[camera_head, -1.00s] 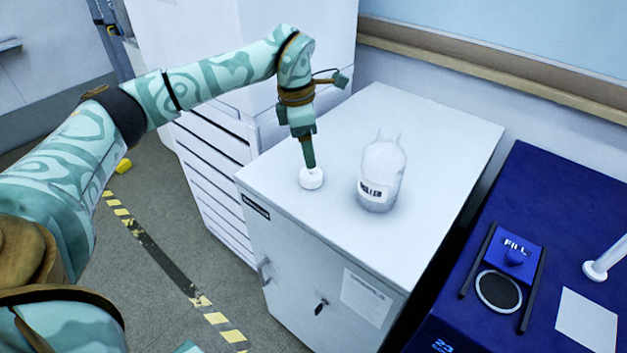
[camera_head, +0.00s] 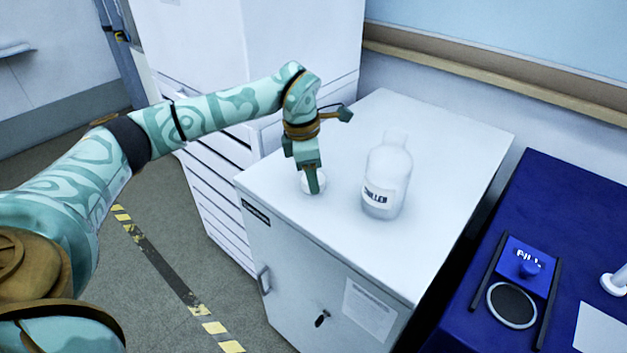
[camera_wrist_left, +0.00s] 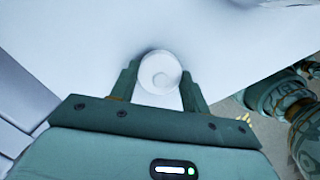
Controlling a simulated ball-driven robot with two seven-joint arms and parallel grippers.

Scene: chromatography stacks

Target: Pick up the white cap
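The white cap (camera_head: 308,187) is a small round white piece on the top of the white cabinet (camera_head: 345,225). In the head view my left gripper (camera_head: 313,186) points down at it, and a finger hides part of it. In the left wrist view the cap (camera_wrist_left: 159,72) sits between the two fingers of my left gripper (camera_wrist_left: 160,80), one on each side. The fingers are spread about as wide as the cap, close to its sides. Whether they touch it is hard to tell. My right gripper is not in view.
A clear labelled bottle (camera_head: 387,182) stands on the cabinet just right of the cap. A blue bench with a FILL device (camera_head: 527,266) is at the right. A tall white unit (camera_head: 255,45) rises behind the left gripper. The cabinet top's far right is clear.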

